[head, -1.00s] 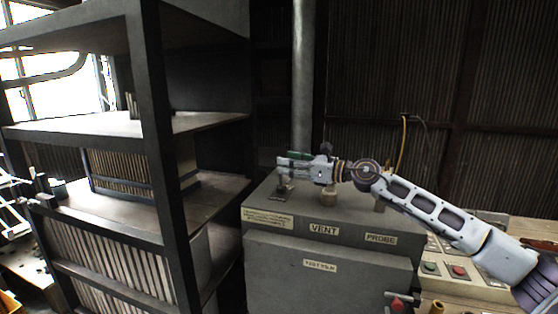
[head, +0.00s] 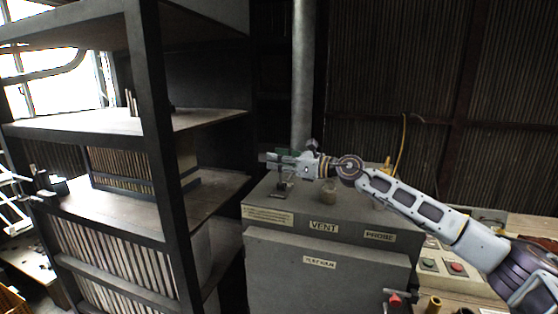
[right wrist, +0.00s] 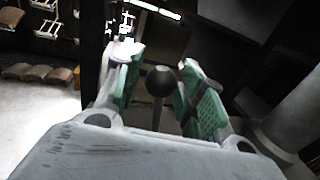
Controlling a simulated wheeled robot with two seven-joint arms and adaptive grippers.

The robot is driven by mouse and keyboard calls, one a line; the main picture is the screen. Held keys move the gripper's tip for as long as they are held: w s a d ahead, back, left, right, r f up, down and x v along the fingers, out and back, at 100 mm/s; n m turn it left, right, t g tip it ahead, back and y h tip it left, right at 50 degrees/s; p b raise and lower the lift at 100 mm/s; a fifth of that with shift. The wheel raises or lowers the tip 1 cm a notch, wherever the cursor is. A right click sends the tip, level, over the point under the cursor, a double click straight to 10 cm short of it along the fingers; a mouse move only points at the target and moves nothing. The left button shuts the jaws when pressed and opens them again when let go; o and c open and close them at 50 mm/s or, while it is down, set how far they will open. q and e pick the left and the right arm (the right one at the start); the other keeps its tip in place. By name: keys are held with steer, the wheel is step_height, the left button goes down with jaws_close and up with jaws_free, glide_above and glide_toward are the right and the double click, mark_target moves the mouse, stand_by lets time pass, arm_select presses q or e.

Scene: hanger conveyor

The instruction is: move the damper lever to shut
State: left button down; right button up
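The damper lever shows in the right wrist view as a dark round knob (right wrist: 161,80) on a thin rod. In the head view its base plate (head: 279,196) is on top of the grey cabinet (head: 260,236), near the left front, and its upper part is mostly hidden by my right gripper (head: 270,157). My right gripper reaches in from the right, above the cabinet top. Its two green-padded fingers are apart, one on each side of the knob, with gaps visible. My left gripper is not in view.
A vertical duct (head: 303,80) rises behind the cabinet. A round stub (head: 328,187) stands on its top behind the VENT label (head: 323,227). A dark shelf rack (head: 165,150) stands close on the left. A button panel (head: 440,262) is at the right.

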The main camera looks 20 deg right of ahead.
jaws_close()
